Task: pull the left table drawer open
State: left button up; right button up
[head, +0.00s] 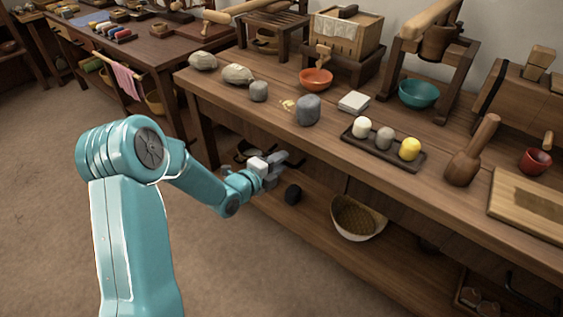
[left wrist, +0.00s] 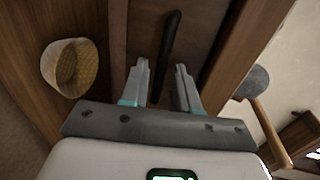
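The left drawer's brown front (left wrist: 205,35) fills the upper middle of the left wrist view, set between two wooden edges. A long dark bar handle (left wrist: 170,50) stands out on it. My left gripper (left wrist: 161,88) has its fingers apart, one on each side of the handle's lower end, with gaps showing. I cannot tell how far the handle reaches in between them. The drawer looks shut. My right gripper is not in view.
The workbench top (head: 235,115) bears stones, an orange bowl (head: 316,79) and a tray of small weights (head: 375,153). The floor in front is clear.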

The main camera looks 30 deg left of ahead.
pick_arm(q)
jog(key=shift+x, duration=0.75)
grip_shut()
jog(key=shift+s+a, duration=0.1)
